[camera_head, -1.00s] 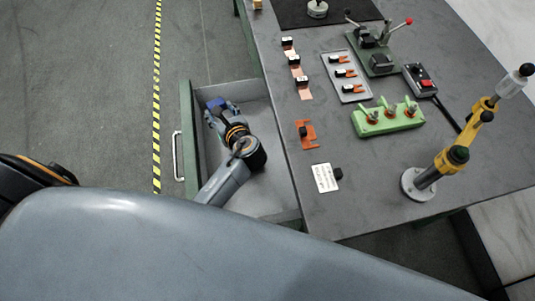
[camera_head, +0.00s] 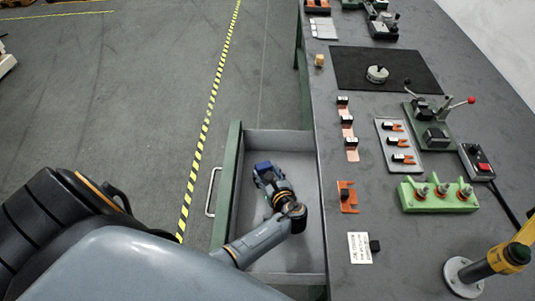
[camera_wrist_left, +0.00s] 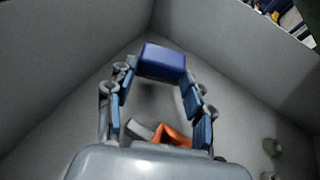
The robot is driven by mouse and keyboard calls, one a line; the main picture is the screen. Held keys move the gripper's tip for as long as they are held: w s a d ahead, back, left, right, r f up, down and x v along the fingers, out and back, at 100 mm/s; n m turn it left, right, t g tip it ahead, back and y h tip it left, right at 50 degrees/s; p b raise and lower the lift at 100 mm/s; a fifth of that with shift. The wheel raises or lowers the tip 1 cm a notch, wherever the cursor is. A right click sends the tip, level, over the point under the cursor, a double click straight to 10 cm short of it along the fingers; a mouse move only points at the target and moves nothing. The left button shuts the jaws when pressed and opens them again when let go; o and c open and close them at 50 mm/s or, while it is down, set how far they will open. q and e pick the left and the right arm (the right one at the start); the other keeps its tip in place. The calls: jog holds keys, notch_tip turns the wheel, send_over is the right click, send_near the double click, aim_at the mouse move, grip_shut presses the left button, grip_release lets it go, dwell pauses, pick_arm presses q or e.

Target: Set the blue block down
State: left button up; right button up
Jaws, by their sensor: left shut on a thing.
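The blue block (camera_head: 263,167) is inside the open drawer (camera_head: 233,185), towards its far end in the head view. My left gripper (camera_head: 269,180) reaches down into the drawer and is shut on it. In the left wrist view the blue block (camera_wrist_left: 162,62) sits between the fingertips, with a shadow on the grey floor below. I cannot tell whether the block touches the floor. My right gripper is not in view.
An orange piece (camera_wrist_left: 175,134) and a grey piece lie near the gripper's palm in the drawer. Drawer walls enclose the gripper closely. The workbench (camera_head: 340,255) to the right carries a green fixture (camera_head: 437,196), a black mat (camera_head: 400,65) and a yellow post (camera_head: 492,262).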

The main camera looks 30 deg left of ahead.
pick_arm(q)
jog(key=shift+f+b, duration=0.35)
jog(key=shift+f, duration=0.2)
jog(key=o, duration=1.2)
jog(key=shift+c, duration=0.2)
jog(key=shift+r+p, duration=0.3)
jog(key=shift+r, duration=0.1)
jog(key=v, duration=0.7)
jog(key=shift+s+d+r, duration=0.15)
jog(key=shift+d+r, duration=0.05)
jog(key=shift+r, duration=0.05)
